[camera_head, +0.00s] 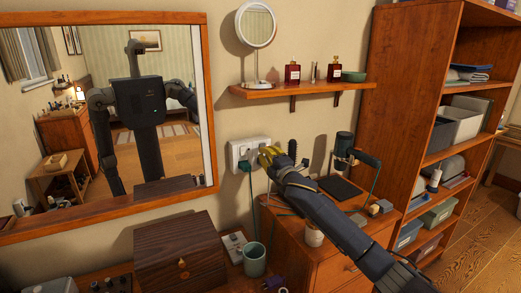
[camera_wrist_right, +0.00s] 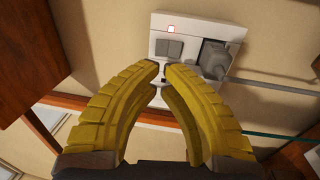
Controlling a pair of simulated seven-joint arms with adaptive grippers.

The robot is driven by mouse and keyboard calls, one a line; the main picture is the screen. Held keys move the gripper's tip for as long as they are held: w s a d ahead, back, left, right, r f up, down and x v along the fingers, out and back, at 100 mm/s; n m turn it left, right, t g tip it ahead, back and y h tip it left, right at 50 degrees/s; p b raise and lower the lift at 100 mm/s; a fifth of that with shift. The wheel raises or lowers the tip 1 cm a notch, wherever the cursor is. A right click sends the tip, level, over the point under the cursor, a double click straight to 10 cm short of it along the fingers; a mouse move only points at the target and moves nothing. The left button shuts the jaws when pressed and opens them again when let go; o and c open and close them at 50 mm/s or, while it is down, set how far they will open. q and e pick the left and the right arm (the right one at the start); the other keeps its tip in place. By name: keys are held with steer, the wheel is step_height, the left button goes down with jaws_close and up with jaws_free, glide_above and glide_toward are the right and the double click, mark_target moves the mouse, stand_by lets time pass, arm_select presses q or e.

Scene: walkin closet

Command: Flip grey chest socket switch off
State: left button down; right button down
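A white socket panel (camera_head: 241,150) is on the wall between the mirror and the wooden chest of drawers. My right gripper (camera_head: 264,153) is at the panel's right part. Its yellow fingers (camera_wrist_right: 162,67) nearly meet, with a thin gap and nothing held between them. The tips are just below the grey switch in the wrist view; I cannot tell whether they touch. My left gripper is out of view.
A green cord and plug (camera_head: 245,166) hang from the panel's left part. A wall shelf (camera_head: 300,91) with bottles and a mirror is above. A wooden box (camera_head: 180,250) and a green cup (camera_head: 254,260) stand below. A tall bookcase (camera_head: 412,100) is at right.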

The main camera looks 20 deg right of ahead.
mark_target(258, 145)
steer(key=shift+x, duration=1.9)
